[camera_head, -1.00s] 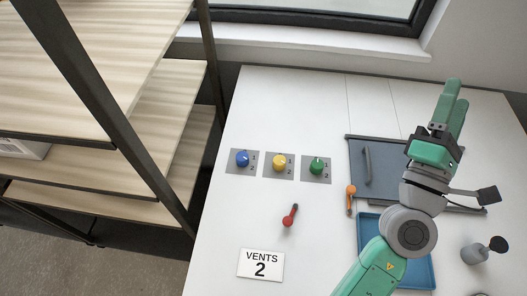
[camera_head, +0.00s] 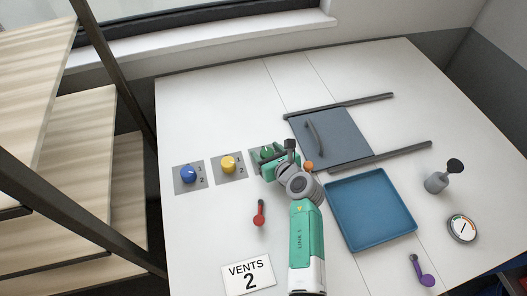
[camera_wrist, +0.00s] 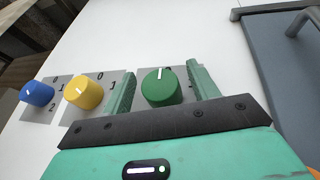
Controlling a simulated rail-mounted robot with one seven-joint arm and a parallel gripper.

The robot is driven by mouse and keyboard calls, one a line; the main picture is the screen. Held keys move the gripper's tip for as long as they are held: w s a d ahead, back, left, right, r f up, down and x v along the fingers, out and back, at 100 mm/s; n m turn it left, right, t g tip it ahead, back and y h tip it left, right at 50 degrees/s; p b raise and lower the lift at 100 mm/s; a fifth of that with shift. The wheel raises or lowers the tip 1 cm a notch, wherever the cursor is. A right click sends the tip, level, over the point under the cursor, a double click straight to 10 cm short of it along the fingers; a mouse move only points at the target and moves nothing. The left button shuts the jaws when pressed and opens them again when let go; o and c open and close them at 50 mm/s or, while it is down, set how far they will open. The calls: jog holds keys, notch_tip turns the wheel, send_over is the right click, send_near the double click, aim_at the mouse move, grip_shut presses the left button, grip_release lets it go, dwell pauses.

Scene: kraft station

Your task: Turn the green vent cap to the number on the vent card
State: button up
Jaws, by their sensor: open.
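The green vent cap (camera_wrist: 161,88) sits on a grey plate between the two open fingers of my gripper (camera_wrist: 161,85) in the wrist view. Its white mark points up, toward the far side. The numbers on its plate are mostly hidden by the cap and fingers. In the head view my gripper (camera_head: 267,158) covers most of the green cap (camera_head: 267,151). I cannot tell whether a finger touches the cap. The vent card (camera_head: 248,274) reads "VENTS 2" and lies at the front left of the table.
The yellow cap (camera_head: 228,163) and blue cap (camera_head: 189,173) stand to the left on their own plates. A red lever (camera_head: 259,213) is in front. To the right are a grey sliding panel (camera_head: 340,135), a blue tray (camera_head: 371,212), a gauge (camera_head: 462,228) and a purple lever (camera_head: 422,271).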

jog(key=shift+x, duration=0.85)
jog(key=shift+r, duration=0.1)
jog(key=c, duration=1)
